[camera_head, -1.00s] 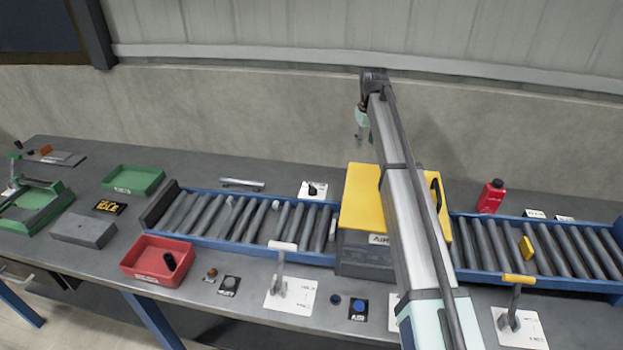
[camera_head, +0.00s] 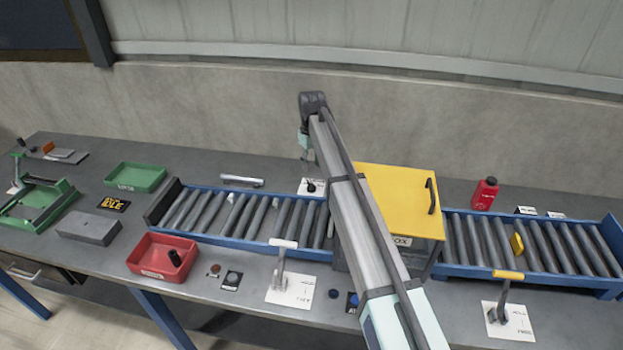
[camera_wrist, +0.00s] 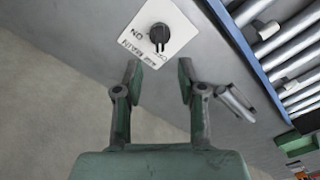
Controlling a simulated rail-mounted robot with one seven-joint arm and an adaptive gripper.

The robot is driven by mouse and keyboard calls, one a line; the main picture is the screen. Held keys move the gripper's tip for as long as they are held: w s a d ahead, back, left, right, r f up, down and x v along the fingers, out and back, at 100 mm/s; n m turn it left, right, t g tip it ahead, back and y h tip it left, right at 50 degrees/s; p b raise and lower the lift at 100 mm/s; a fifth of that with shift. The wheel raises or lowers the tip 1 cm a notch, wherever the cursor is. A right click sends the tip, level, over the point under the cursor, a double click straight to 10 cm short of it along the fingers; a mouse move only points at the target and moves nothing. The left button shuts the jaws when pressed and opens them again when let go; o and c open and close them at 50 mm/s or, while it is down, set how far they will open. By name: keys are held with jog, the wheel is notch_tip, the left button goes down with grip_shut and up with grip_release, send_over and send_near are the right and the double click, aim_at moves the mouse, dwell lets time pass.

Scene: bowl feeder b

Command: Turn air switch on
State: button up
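The air switch is a black rotary knob (camera_wrist: 159,35) on a white plate (camera_wrist: 178,22). Its print seems to read air main, with ON and OFF marks. The knob's grip points toward my gripper in the wrist view, nearer the OFF mark than the ON mark. In the head view the knob (camera_head: 311,186) and its plate lie behind the roller conveyor. My gripper (camera_wrist: 158,73) is open and empty, its fingers apart on either side of the line to the knob, not touching it. In the head view my gripper (camera_head: 309,158) hangs above the switch.
The blue-framed roller conveyor (camera_head: 225,243) runs in front of the switch. A yellow-topped box (camera_head: 400,195) stands to the right. A silver bar-shaped part (camera_head: 242,181) lies to the left. A concrete wall (camera_head: 230,110) rises behind the bench.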

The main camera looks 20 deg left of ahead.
aim_at(311, 184)
notch_tip(311, 184, down, 9)
jog(key=shift+r+p, duration=0.2)
jog(key=shift+p, duration=0.85)
grip_shut()
